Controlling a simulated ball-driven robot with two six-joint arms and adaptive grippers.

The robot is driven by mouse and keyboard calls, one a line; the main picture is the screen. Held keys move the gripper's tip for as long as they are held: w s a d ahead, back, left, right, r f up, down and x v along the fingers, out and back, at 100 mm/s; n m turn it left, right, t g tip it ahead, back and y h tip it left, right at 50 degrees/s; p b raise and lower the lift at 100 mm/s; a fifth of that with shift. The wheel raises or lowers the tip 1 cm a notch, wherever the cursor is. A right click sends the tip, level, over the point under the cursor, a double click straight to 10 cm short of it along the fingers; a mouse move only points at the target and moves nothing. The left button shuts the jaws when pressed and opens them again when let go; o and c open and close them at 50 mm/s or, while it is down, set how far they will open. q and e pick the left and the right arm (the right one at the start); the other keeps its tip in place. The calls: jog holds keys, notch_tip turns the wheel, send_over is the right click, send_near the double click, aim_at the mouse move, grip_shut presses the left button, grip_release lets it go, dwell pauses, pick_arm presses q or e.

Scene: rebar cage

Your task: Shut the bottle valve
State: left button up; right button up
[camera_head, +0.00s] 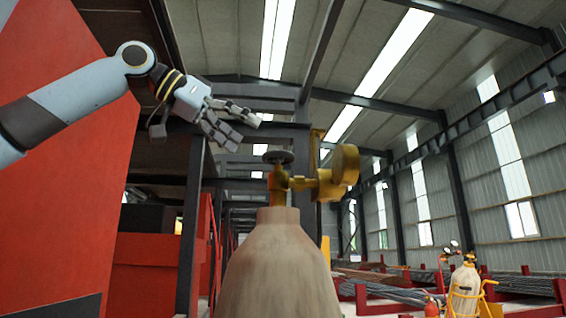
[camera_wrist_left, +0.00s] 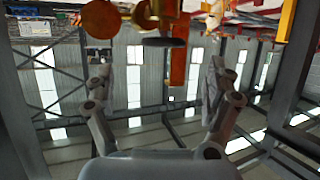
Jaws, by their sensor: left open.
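A beige gas bottle (camera_head: 278,268) stands upright in the middle of the head view. On its top is a brass valve (camera_head: 279,188) with a dark round handwheel (camera_head: 278,156). A yellow regulator with a round gauge (camera_head: 345,165) sticks out to the right. My left gripper (camera_head: 246,129) is open and empty, above and left of the handwheel in the picture, apart from it. In the upside-down left wrist view, the dark handwheel (camera_wrist_left: 165,42) shows between and beyond the spread fingers (camera_wrist_left: 157,75). My right gripper is out of view.
A large red panel (camera_head: 60,120) fills the left side, and a dark steel column (camera_head: 190,225) stands left of the bottle. A second bottle (camera_head: 465,288) stands on a yellow cart at lower right. Rebar bundles (camera_head: 390,293) lie on red racks behind. Space around the handwheel looks clear.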

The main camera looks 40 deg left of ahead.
aim_at(278, 157)
pick_arm(q)
jog(key=p+x, duration=0.3)
jog(key=x, duration=0.1)
jog(key=p+x, duration=0.3)
jog(key=x, duration=0.1)
jog(key=shift+w+a+r, duration=0.1)
jog(key=shift+w, duration=0.3)
jog(key=shift+w+f, duration=0.4)
jog(key=shift+c, duration=0.5)
jog(key=c, duration=1.1)
